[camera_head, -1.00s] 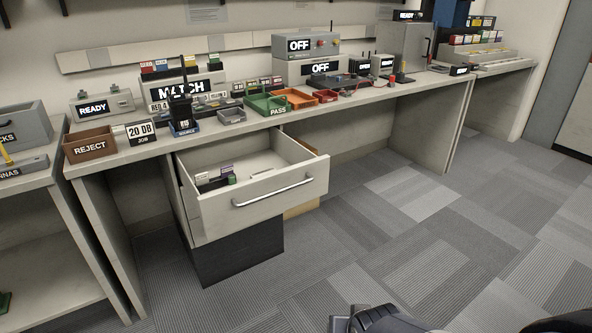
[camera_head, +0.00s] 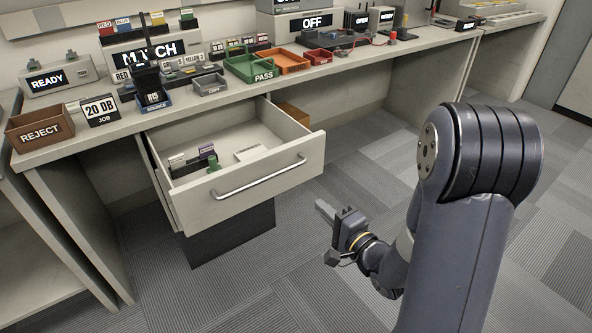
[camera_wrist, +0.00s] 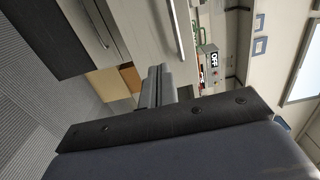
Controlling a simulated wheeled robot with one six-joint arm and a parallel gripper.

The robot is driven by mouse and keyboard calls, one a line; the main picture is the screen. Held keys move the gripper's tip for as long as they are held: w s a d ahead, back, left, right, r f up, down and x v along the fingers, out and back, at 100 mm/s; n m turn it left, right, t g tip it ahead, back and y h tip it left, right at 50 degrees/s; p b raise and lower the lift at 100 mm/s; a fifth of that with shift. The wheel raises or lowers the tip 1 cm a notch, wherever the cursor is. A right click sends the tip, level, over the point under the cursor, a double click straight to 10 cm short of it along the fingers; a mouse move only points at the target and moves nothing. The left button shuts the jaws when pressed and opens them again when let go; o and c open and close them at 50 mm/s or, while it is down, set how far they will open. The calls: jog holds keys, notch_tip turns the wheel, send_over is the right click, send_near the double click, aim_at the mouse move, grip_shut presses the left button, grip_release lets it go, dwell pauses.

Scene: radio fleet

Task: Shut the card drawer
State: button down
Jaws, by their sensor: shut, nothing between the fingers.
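The card drawer (camera_head: 258,188) is pulled out from under the bench, with a silver bar handle (camera_head: 262,178) on its pale front. Inside it are a small card holder with cards (camera_head: 193,160) and a pale flat block (camera_head: 250,152). My gripper (camera_head: 325,210) is shut and empty, in front of the drawer front and to the right of the handle, apart from it in the head view. In the wrist view my gripper's fingers (camera_wrist: 157,80) are together, with the pale drawer front (camera_wrist: 150,30) and a handle bar (camera_wrist: 178,28) beyond them.
The bench top (camera_head: 190,108) above the drawer carries a REJECT tray (camera_head: 40,127), a green PASS tray (camera_head: 252,68), a MATCH display (camera_head: 150,50) and several small items. A dark cabinet part (camera_head: 230,236) stands below the drawer. Carpeted floor (camera_head: 270,290) is clear in front.

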jog(key=b, duration=0.2)
send_near(290, 176)
jog(key=w+a+r, duration=0.2)
jog(key=w+a, duration=0.1)
jog(key=w+a+r, duration=0.1)
jog(key=a, duration=0.1)
jog(key=shift+w+a, duration=0.25)
jog(key=shift+w, duration=0.05)
